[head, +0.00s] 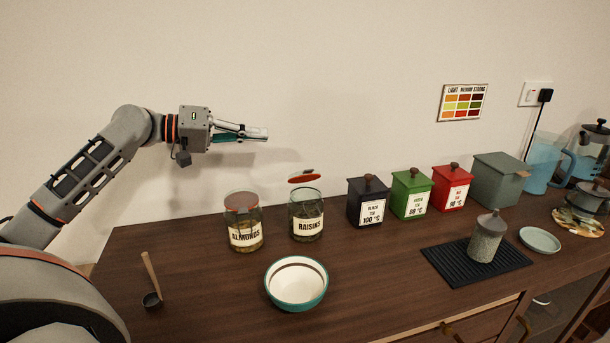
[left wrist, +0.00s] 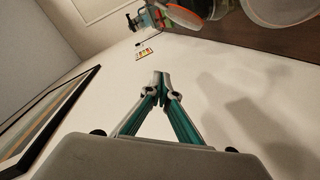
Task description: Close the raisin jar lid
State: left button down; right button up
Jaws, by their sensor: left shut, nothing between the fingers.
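The raisin jar (head: 306,222) is a glass jar labelled RAISINS on the wooden counter. Its red-brown lid (head: 304,177) stands open, raised above the rim at the back, with a dark knob. My left gripper (head: 264,134) is up in the air, above and to the left of the raisin jar, touching nothing. Its fingers are shut and empty, pointing right; the closed fingertips also show in the left wrist view (left wrist: 160,79). Round jar shapes at that view's top right are cut off, so I cannot tell which is which. My right gripper is not in view.
A closed almond jar (head: 244,235) stands left of the raisin jar. A bowl (head: 297,304) sits in front, with a scoop (head: 152,299) to the left. Black (head: 369,190), green (head: 411,181) and red (head: 453,175) tins stand to the right. The wall (head: 330,80) is behind.

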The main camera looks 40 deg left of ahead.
pick_arm(q)
jog(key=s+d+m+g+h+b, duration=0.1)
jog(key=s+m+g+h+b, duration=0.1)
jog(key=s+m, duration=0.15)
jog(key=m+b, duration=0.1)
jog(key=b, duration=0.1)
send_over(296, 176)
jog(key=a, duration=0.3)
jog(key=shift+w+a+f+h, duration=0.1)
jog(key=shift+w+f+h, duration=0.25)
jog(key=shift+f, duration=0.2)
jog(key=shift+w+d+f, duration=0.1)
jog(key=shift+w+d, duration=0.3)
jog(key=shift+d, duration=0.05)
jog(key=shift+w+d+f+b, duration=0.1)
jog(key=shift+d+f+b, duration=0.1)
jog(key=shift+d+b, duration=0.15)
jog(key=shift+s+d+f, duration=0.25)
jog(key=shift+s+f, duration=0.1)
jog(key=shift+f, duration=0.25)
jog(key=shift+s+d+f, duration=0.45)
jog(key=shift+d+f, duration=0.1)
jog(key=shift+f, duration=0.15)
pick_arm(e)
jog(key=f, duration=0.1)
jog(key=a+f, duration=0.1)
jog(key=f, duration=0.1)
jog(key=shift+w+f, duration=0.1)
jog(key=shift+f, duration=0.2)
